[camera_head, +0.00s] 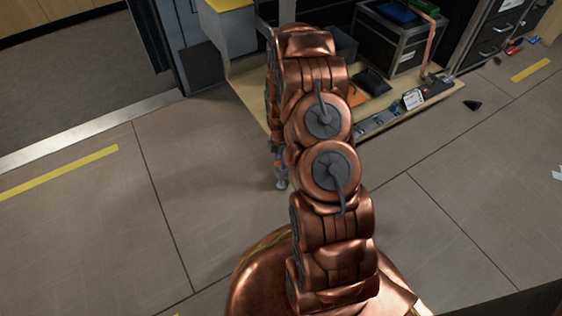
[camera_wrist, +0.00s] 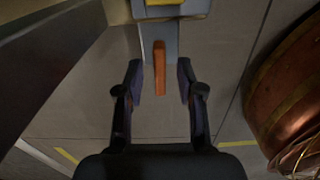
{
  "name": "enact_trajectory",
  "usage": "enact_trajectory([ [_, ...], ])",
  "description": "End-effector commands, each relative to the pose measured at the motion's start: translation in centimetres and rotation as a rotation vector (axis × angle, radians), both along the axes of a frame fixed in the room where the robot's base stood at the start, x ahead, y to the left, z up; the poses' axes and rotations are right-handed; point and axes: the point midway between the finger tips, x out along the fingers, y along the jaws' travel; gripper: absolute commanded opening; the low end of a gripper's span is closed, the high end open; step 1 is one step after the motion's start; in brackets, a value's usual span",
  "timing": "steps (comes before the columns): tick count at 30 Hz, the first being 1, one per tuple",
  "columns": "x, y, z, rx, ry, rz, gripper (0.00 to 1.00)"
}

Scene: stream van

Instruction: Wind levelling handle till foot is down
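An orange handle (camera_wrist: 159,62) shows in the wrist view, pointing straight down the picture from a grey bracket (camera_wrist: 172,32). My gripper (camera_wrist: 160,72) is open and empty, with one dark finger on each side of the handle's lower end. Clear gaps show on both sides, and neither finger touches it. I cannot tell how far beyond the fingertips the handle lies. In the head view my copper arm hides the gripper and most of the handle area. A small grey and orange part (camera_head: 281,181) shows beside the arm, low near the floor. I cannot make out the foot's contact with the floor.
A wooden-edged bench (camera_head: 248,95) carries a black case (camera_head: 395,45) and small items behind my arm. A doorway is at the upper left. The tiled floor (camera_head: 90,220) at left is clear.

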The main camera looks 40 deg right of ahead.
Motion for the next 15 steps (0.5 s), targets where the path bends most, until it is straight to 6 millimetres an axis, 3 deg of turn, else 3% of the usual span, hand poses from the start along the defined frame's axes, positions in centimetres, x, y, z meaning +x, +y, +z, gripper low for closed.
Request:
enact_trajectory([
  [8,0.0,0.0,-0.21,0.0,0.0,0.0,0.38],
  [15,0.0,0.0,-0.2,0.0,0.0,0.0,0.12],
])
